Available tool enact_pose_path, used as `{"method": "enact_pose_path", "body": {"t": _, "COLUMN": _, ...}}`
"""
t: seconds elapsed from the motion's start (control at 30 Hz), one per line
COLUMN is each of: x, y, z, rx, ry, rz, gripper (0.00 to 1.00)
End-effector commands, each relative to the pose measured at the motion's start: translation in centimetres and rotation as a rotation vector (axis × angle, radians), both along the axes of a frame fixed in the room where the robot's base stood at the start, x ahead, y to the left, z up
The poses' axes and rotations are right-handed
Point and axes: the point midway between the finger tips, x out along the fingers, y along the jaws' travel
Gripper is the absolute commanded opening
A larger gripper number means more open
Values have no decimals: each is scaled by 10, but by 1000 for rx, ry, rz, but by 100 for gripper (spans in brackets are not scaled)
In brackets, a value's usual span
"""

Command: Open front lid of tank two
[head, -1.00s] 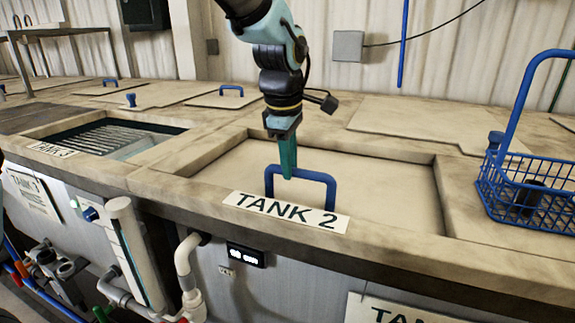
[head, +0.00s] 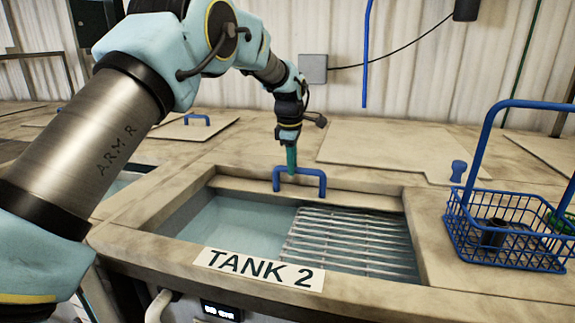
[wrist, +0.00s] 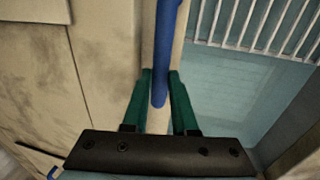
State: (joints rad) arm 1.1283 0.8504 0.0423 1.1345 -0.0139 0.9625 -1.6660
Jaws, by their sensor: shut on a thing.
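The front opening of tank two, behind the "TANK 2" label (head: 258,270), is uncovered. Pale blue liquid (head: 225,228) shows at left and a slatted metal rack (head: 350,240) at right. The blue lid handle (head: 322,183) is at the back edge of the opening, with only a narrow beige strip of the front lid (head: 350,188) showing under it. I cannot tell how the rest of the lid lies. My gripper (head: 291,170) is shut on the handle. In the wrist view, its green fingers (wrist: 158,88) flank the blue handle bar (wrist: 166,45).
A blue wire basket (head: 505,235) with a tall handle and dark contents stands on the right deck. Behind the opening lies a flat cover (head: 390,150) with a blue knob (head: 458,171). Another blue-handled lid (head: 190,132) is at back left. A grey wall box (head: 313,68) hangs behind.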

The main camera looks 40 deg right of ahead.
Motion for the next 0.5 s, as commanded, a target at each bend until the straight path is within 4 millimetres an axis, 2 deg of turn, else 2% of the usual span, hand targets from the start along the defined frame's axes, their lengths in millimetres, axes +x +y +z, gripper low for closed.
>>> {"method": "enact_pose_path", "body": {"t": 0.2, "x": 7, "y": -11, "z": 1, "rx": -3, "ry": -1, "rz": 0, "gripper": 0}}
{"method": "enact_pose_path", "body": {"t": 0.5, "x": 8, "y": -13, "z": 1, "rx": -3, "ry": -1, "rz": 0, "gripper": 0}}
